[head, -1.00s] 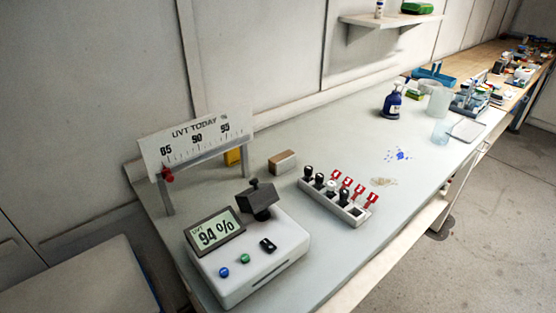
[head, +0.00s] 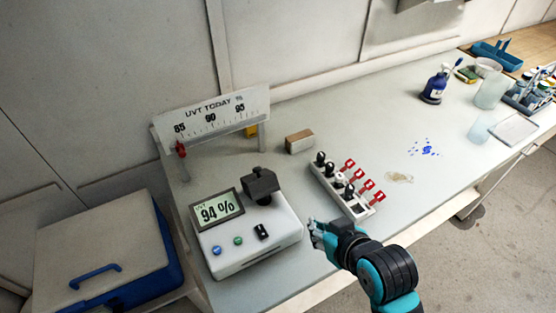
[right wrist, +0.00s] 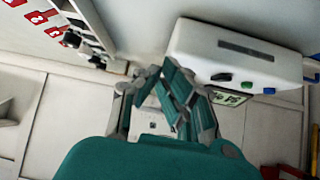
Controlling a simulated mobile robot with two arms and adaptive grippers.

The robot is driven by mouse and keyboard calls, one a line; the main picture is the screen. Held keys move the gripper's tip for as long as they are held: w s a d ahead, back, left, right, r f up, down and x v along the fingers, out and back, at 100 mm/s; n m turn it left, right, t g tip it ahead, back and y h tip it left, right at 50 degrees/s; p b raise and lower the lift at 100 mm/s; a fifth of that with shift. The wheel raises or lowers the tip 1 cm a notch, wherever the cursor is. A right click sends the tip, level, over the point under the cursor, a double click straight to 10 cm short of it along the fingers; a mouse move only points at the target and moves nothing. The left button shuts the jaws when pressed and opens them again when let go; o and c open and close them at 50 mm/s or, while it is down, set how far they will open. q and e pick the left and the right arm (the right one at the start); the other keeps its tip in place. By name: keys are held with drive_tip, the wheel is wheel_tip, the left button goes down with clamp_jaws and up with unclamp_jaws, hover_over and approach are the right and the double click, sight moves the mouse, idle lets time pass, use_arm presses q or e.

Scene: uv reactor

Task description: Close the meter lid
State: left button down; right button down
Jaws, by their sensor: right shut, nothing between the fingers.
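The meter (head: 255,243) is a white box with a screen reading 94 %, blue and green buttons and a black switch. Its dark lid (head: 263,185) is a blocky piece at the back of the top; I cannot tell how far open it stands. My right gripper (head: 316,232) is shut and empty, just right of the meter and apart from the lid. In the right wrist view the fingers (right wrist: 177,97) show beside the meter (right wrist: 235,55), and the lid is not clearly visible. My left gripper is not in view.
A rack (head: 343,190) with black-capped vials and red tags stands right of the meter, close to my right gripper. A UVT gauge board (head: 212,115) and a wooden-topped block (head: 299,141) are behind. A blue cooler (head: 110,255) is at left. Bench space beyond the rack is mostly clear.

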drive_tip(key=w+a+r+n+t+y, duration=0.15)
drive_tip(key=w+a+r+t, duration=0.4)
drive_tip(key=r, duration=0.65)
drive_tip(key=g+y+p, duration=0.1)
drive_tip(key=g+p, duration=0.1)
drive_tip(key=p, duration=0.1)
hover_over(271, 176)
drive_tip(key=w+a, duration=0.1)
drive_tip(key=w, duration=0.2)
drive_tip(key=f, duration=0.2)
drive_tip(key=shift+s+f+t, duration=0.25)
drive_tip(key=shift+f, duration=0.15)
drive_tip(key=shift+s+d+f, duration=0.2)
drive_tip(key=shift+s+f, duration=0.25)
drive_tip(key=shift+f, duration=0.2)
drive_tip(key=shift+s+d+f, duration=0.2)
drive_tip(key=shift+s+f, duration=0.25)
drive_tip(key=shift+f, duration=0.15)
drive_tip(key=shift+s+d+f, duration=0.15)
drive_tip(key=shift+s+f, duration=0.25)
drive_tip(key=shift+s, duration=0.1)
drive_tip(key=shift+w, duration=0.1)
drive_tip(key=shift+f, duration=0.1)
